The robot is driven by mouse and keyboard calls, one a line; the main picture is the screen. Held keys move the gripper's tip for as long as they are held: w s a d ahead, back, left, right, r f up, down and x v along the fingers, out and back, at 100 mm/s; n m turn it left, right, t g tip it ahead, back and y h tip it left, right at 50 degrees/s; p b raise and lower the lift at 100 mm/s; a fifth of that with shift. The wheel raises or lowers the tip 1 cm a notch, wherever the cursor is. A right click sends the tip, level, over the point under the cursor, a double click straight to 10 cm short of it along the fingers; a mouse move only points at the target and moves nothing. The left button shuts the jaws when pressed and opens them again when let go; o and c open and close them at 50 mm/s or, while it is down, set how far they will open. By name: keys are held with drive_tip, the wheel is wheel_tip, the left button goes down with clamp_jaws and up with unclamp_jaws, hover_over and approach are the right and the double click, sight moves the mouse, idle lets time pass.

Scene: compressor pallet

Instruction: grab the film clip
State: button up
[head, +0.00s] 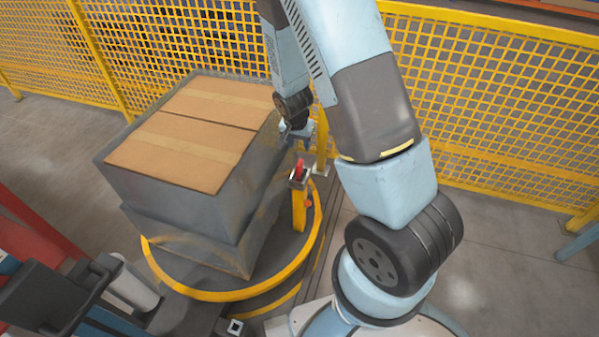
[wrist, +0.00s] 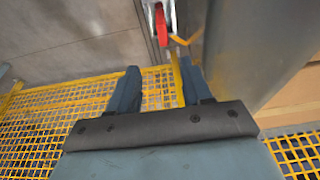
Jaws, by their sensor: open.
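A small red piece, which looks like the film clip (head: 300,167), sits upright in a grey holder (head: 298,180) on top of a short yellow post (head: 299,210) beside the wrapped stack. In the wrist view the red clip (wrist: 161,25) shows at the top, beyond my fingertips, with part of the grey holder around it. My gripper (head: 297,133) is just above and behind the clip in the head view, apart from it. In the wrist view my gripper (wrist: 157,75) has its two fingers spread, with nothing between them but the fence behind.
A stack of cartons (head: 185,143) in grey film stands on a round turntable with a yellow rim (head: 200,294), close to the left of my gripper. Yellow mesh fence (head: 480,110) runs behind. A second small red part (head: 309,203) shows lower by the post.

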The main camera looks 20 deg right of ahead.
sight(299, 163)
drive_tip(key=x, duration=0.9)
drive_tip(key=shift+f, duration=0.25)
drive_tip(key=shift+a+x, duration=0.15)
drive_tip(key=shift+x, duration=0.85)
drive_tip(key=shift+a+x, duration=0.15)
drive_tip(key=shift+x, duration=1.65)
drive_tip(key=shift+w, duration=0.15)
drive_tip(key=shift+c, duration=0.2)
clamp_jaws()
